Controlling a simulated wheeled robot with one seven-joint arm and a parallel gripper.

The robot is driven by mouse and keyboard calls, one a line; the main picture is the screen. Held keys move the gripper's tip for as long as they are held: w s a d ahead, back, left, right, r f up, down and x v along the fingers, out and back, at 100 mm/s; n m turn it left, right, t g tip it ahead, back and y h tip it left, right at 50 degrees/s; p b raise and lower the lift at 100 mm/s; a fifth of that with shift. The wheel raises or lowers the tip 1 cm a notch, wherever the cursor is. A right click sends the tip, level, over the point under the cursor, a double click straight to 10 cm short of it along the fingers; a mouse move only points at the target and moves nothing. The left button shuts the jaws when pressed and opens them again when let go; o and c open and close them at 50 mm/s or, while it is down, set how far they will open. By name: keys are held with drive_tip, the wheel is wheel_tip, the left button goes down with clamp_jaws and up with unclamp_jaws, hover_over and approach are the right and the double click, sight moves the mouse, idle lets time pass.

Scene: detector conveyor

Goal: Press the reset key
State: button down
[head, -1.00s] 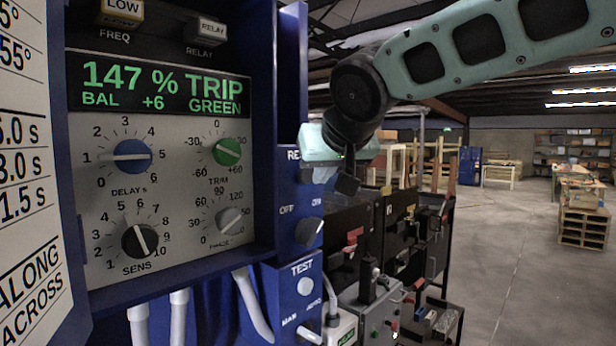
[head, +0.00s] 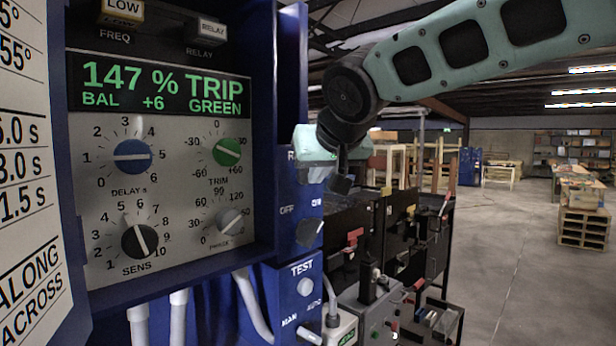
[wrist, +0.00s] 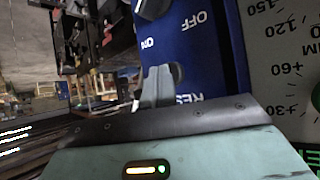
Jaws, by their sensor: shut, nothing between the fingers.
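The blue control box (head: 289,212) on the right side of the console carries a RESET label, mostly hidden behind my gripper (head: 316,174) in the head view. The wrist view shows part of this lettering on the blue face (wrist: 188,98). My gripper is shut and empty, close in front of the box at the label's height. Its fingers also show in the wrist view (wrist: 157,88). A grey rounded piece shows beside the fingertips there; I cannot tell whether it is the reset key. Contact with the key cannot be made out.
Below the label is a dark OFF/ON rotary switch (head: 309,231), also in the wrist view (wrist: 152,8). A TEST box (head: 297,283) with a white button sits lower. The display (head: 160,88) reads 147 % TRIP, BAL +6, GREEN. Dark machinery stands behind; the floor at right is open.

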drive_tip(key=shift+w+a, duration=0.15)
drive_tip(key=shift+a, duration=0.05)
idle(0.3)
drive_tip(key=shift+d, duration=0.1)
drive_tip(key=shift+s+d+b, duration=0.55)
drive_tip(key=shift+d+b, duration=0.05)
drive_tip(key=shift+b, duration=0.05)
drive_tip(key=shift+d, duration=0.1)
drive_tip(key=shift+s+d+b, duration=0.7)
drive_tip(key=shift+s+d, duration=0.1)
drive_tip(key=shift+d, duration=0.15)
drive_tip(key=shift+s+d+b, duration=0.7)
drive_tip(key=shift+s+d, duration=0.05)
drive_tip(key=shift+d, duration=0.2)
